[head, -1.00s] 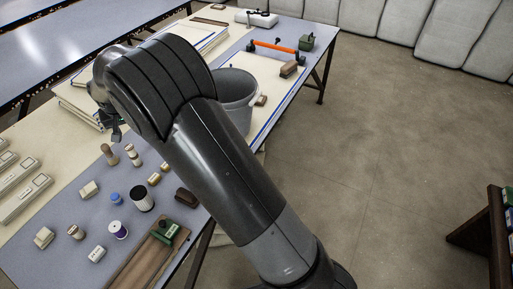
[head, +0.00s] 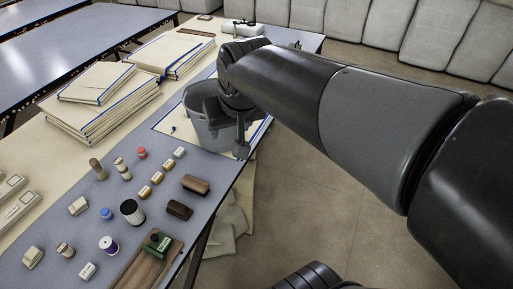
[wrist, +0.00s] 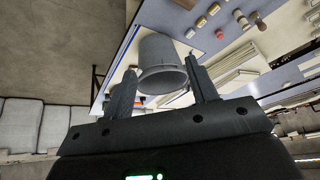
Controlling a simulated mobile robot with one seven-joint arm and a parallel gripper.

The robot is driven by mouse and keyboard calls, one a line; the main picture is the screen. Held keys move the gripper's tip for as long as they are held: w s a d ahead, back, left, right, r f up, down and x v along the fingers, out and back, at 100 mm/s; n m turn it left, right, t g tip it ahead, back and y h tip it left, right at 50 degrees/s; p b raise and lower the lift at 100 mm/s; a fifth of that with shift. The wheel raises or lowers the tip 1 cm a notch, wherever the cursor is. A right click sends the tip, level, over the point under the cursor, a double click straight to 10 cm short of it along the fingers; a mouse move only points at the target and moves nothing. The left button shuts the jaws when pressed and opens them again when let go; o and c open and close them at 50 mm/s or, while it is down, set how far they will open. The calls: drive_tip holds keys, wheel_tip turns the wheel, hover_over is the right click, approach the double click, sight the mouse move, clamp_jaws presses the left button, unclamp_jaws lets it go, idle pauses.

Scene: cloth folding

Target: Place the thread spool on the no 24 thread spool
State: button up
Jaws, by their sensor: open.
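Several thread spools stand on the blue-grey table in the head view: a black and white one (head: 132,211), a purple and white one (head: 108,246), a small blue one (head: 106,213), a red one (head: 141,153) and tan ones (head: 122,168). I cannot read a number 24 on any of them, so I cannot tell which are the task's spools. My gripper (wrist: 160,66) is open and empty in the wrist view, its two fingers apart. In the head view it hangs by the bucket, right of the spools, and is partly hidden by my arm.
A grey bucket (head: 205,132) stands on the table; it also shows beyond my fingers in the wrist view (wrist: 158,52). Dark brown blocks (head: 195,184) and a green tool (head: 157,243) sit near the table's front edge.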

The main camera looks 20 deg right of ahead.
drive_tip(key=s+d+f, duration=0.2)
drive_tip(key=s+d, duration=0.1)
drive_tip(key=s, duration=0.7)
drive_tip(key=shift+d+f+h, duration=0.2)
drive_tip(key=shift+d+h, duration=0.1)
drive_tip(key=shift+h, duration=0.1)
